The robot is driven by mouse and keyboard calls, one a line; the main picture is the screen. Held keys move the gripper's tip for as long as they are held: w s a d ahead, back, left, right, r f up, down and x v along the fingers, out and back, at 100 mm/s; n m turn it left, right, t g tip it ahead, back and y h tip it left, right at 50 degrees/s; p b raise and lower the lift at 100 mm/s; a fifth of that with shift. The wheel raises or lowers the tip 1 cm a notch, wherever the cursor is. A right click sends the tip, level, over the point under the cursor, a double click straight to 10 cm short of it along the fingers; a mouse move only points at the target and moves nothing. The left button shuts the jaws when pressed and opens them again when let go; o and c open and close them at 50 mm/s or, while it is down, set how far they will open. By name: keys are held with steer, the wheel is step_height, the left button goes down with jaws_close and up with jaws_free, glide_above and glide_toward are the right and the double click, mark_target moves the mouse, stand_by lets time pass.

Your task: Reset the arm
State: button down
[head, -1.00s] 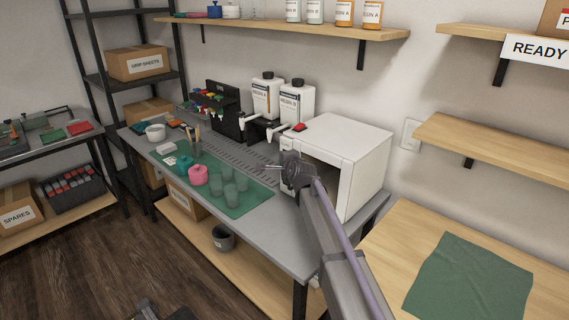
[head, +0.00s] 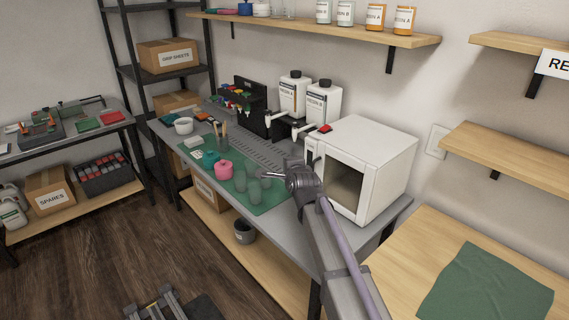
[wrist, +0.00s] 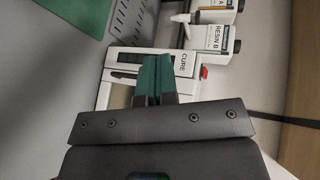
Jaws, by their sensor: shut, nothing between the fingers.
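My gripper (head: 268,176) is shut and empty. In the head view it is above the right part of the workbench (head: 292,228), in front of the white curing oven (head: 390,150), and covers part of the bench mat. In the wrist view the two green fingertips of my gripper (wrist: 155,78) lie together, with the oven's top marked CURE (wrist: 186,62) just beyond them. The oven's window looks dark; I cannot tell whether its door is fully closed.
On the green mat (head: 262,204) stand clear cups (head: 254,191), a pink pot (head: 223,170) and a teal pot (head: 210,158). Resin dispensers (head: 322,103) stand behind. A wooden table with a green cloth (head: 487,286) is at right. A shelf (head: 330,33) runs above.

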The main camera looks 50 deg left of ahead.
steer(key=s, duration=0.2)
steer(key=shift+s+d+r, duration=0.2)
steer(key=shift+s+r, duration=0.1)
steer(key=shift+r, duration=0.1)
steer(key=s+d+f+n+g+h, duration=0.2)
steer(key=s+d+f+n+h, duration=0.15)
steer(key=d+f+n, duration=0.2)
steer(key=w+d+f+n+g+h+p, duration=0.1)
steer(key=w+d+f+n+h, duration=0.15)
steer(key=d, duration=0.95)
steer(key=w+d+f+n+h+p, duration=0.1)
steer(key=w+d+n+h, duration=0.15)
steer(key=d, duration=1.05)
steer(key=s+d+r+m+g+h+p, duration=0.1)
steer(key=d+m+g+h, duration=0.1)
steer(key=d, duration=2.1)
steer(key=s+d+r+m+g+h+p, duration=0.1)
steer(key=d+m+h+p, duration=0.1)
steer(key=d, duration=2.1)
steer(key=shift+s+d+m+g, duration=0.15)
steer(key=shift+d+m+g, duration=0.15)
steer(key=shift+m+g, duration=0.15)
